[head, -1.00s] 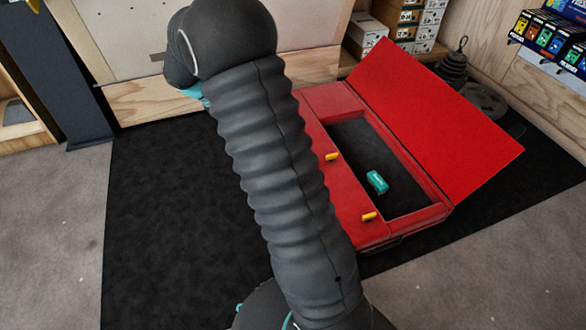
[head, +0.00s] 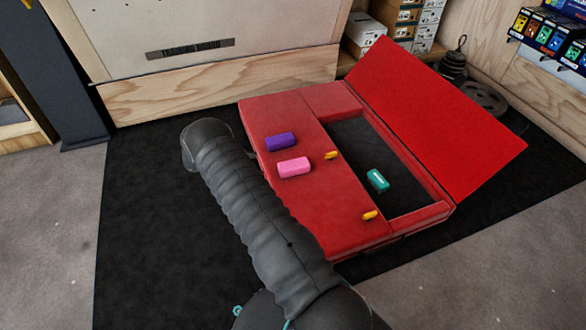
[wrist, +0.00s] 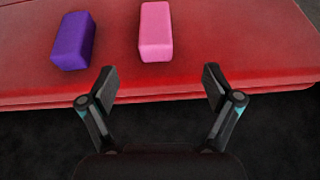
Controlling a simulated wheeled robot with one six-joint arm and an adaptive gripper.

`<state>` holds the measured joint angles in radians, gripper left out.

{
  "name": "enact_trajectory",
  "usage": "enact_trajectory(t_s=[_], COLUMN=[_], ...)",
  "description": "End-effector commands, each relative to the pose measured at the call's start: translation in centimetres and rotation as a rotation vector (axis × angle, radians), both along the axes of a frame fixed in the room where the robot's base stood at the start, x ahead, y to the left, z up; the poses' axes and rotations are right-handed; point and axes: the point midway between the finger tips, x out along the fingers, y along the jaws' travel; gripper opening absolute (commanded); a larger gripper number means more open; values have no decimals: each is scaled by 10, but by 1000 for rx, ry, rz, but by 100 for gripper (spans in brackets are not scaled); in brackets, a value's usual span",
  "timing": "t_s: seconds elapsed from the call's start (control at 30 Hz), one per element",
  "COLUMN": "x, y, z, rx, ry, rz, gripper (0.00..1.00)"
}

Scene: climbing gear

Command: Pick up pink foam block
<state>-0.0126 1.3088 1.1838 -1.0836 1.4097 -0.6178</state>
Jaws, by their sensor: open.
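The pink foam block (head: 294,167) lies on the red surface of a low red case (head: 345,230), just in front of a purple block (head: 281,141). In the wrist view the pink block (wrist: 155,32) is at the top centre, with the purple block (wrist: 74,41) to its left. My gripper (wrist: 161,82) is open and empty, its fingers spread apart. Its fingertips appear over the case's near edge, short of the pink block and pointing toward it. In the head view my arm hides the gripper.
A teal block (head: 377,181) lies in the case's dark recess (head: 400,195). Two yellow latches (head: 331,155) sit along the recess edge. The red lid (head: 435,115) stands open at the right. Black mat (head: 140,200) is bare to the left.

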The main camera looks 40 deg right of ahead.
Motion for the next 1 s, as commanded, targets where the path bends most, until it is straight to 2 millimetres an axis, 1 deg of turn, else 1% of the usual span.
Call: enact_trajectory(t_s=[0.03,0.17,0.5,0.63,0.87,1.0], x=[0,-3,-18,-21,-22,-23], y=[-1,-10,-62,-74,-83,-98], z=[-5,-11,-34,-38,-43,-50], rx=[-5,-9,-8,-10,-9,-7], ry=[8,14,15,14,13,14], rz=[4,7,6,6,7,5], gripper=[90,90,90,90,90,90])
